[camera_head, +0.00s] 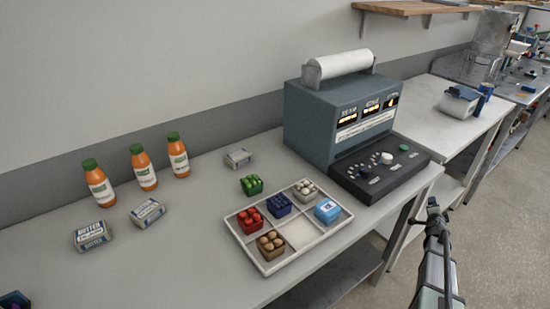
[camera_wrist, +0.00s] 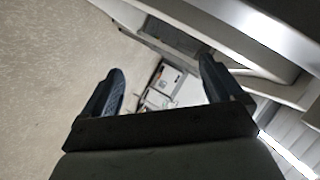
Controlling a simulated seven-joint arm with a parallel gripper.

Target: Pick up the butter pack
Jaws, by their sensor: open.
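Three butter packs lie on the grey table in the head view. One butter pack (camera_head: 92,236) is at the front left, a second butter pack (camera_head: 148,212) is just right of it, and a third pack (camera_head: 239,157), which looks alike, lies farther back near the machine. My gripper (camera_head: 433,205) is at the right, beyond the table's front edge and well away from the packs. In the wrist view my gripper (camera_wrist: 162,85) has its two fingers spread apart with nothing between them. No butter pack shows in the wrist view.
Several orange bottles (camera_head: 143,168) stand behind the left packs. A divided tray (camera_head: 262,265) holds small produce boxes and a blue pack (camera_head: 327,210). A green box (camera_head: 251,185) sits behind the tray. A large machine (camera_head: 340,125) stands at the back right. The front left table is mostly clear.

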